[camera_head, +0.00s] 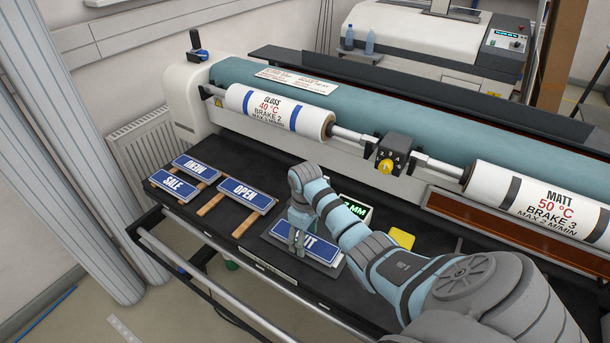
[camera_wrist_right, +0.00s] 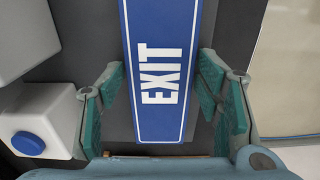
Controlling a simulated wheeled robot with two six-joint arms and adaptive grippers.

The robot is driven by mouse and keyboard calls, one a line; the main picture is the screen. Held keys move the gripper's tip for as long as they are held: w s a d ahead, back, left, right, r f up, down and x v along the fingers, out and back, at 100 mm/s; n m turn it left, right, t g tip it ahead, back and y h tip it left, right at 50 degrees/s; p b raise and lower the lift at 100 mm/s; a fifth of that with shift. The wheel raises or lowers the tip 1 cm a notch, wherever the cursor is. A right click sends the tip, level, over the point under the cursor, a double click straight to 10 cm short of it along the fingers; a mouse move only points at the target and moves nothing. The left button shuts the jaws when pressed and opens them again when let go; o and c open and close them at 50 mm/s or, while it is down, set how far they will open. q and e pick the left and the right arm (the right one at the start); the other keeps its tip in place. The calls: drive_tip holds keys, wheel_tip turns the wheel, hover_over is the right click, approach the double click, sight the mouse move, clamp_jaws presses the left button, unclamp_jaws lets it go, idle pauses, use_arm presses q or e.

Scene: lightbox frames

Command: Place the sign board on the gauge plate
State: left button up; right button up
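The blue EXIT sign board (camera_head: 318,248) lies flat at the front middle of the black table, partly hidden by my right gripper. A grey edge, seemingly the gauge plate (camera_head: 340,269), shows under and beside it; a green-lit readout ending in "MM" (camera_head: 355,208) stands just behind. My right gripper (camera_head: 298,242) points down over the board. In the wrist view the EXIT board (camera_wrist_right: 160,75) lies between the spread fingers of the gripper (camera_wrist_right: 163,95), with small gaps at its sides. I see no firm grip. My left gripper is out of view.
Three blue boards, SALE (camera_head: 174,184), NEON (camera_head: 197,167) and OPEN (camera_head: 248,193), lie on wooden strips (camera_head: 212,205) at left. The laminator's GLOSS roll (camera_head: 280,111) and MATT roll (camera_head: 535,205) run behind. A yellow item (camera_head: 402,238) lies right of the readout. A metal rail (camera_head: 245,305) runs along the front.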

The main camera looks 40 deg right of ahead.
drive_tip(key=shift+o, duration=0.5)
drive_tip(key=shift+r, duration=0.1)
wheel_tip(320, 180, up, 12)
drive_tip(key=p, duration=0.3)
drive_tip(key=shift+r+p, duration=0.2)
drive_tip(key=shift+p, duration=0.15)
drive_tip(key=shift+f, duration=0.1)
